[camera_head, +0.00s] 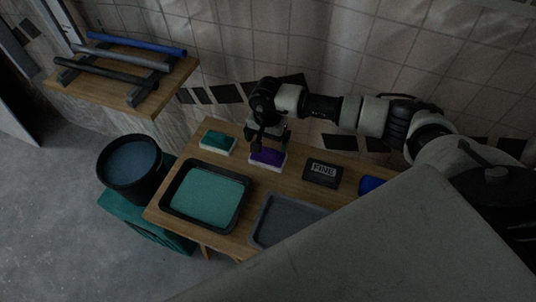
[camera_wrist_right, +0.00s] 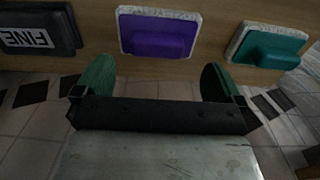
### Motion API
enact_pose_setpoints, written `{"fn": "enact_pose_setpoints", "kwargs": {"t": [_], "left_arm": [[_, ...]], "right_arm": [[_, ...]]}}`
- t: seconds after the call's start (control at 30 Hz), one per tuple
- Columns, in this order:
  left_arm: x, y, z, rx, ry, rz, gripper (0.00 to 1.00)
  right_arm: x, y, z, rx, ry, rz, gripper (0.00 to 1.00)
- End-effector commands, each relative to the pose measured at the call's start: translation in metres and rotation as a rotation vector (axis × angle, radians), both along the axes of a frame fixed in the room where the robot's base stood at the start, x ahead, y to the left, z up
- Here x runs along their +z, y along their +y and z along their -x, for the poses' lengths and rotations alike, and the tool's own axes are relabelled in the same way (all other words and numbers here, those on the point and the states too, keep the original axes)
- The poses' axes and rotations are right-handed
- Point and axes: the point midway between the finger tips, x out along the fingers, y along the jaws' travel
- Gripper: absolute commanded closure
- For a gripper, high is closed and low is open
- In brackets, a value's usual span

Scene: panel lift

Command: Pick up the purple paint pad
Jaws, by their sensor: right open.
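The purple paint pad (camera_head: 268,158) lies on the wooden table (camera_head: 190,160), with a purple top and a pale edge. My right gripper (camera_head: 268,142) is above it and partly covers it in the head view. In the right wrist view the purple pad (camera_wrist_right: 158,37) is ahead of the open gripper (camera_wrist_right: 158,80), roughly centred between the two green fingertips. The fingers appear apart from the pad and nothing is between them. My left gripper is not in view.
A green pad (camera_head: 218,142) lies to the left and a black block marked FINE (camera_head: 323,172) to the right. A black tray with green paint (camera_head: 165,200) and a grey tray (camera_head: 257,232) are in front. A blue item (camera_head: 371,184) sits further right. A bucket (camera_head: 104,172) stands left.

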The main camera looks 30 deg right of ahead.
Motion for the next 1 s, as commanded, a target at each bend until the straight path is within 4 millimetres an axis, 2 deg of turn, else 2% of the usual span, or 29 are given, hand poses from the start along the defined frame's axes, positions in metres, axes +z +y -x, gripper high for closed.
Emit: {"fn": "enact_pose_setpoints", "kwargs": {"t": [0.2, 0.33, 0.63, 1.0], "left_arm": [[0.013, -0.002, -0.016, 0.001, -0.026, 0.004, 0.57], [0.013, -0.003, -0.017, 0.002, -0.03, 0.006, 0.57], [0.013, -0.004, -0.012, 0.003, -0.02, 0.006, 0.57], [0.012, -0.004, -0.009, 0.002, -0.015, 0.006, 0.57]], "right_arm": [[-0.028, 0.001, 0.006, 0.0, 0.005, 0.0, 0.01], [-0.045, 0.0, 0.005, 0.0, 0.003, 0.0, 0.01], [-0.051, 0.0, 0.005, 0.001, 0.001, 0.001, 0.01], [-0.051, 0.0, 0.005, 0.001, 0.001, 0.001, 0.55]]}}
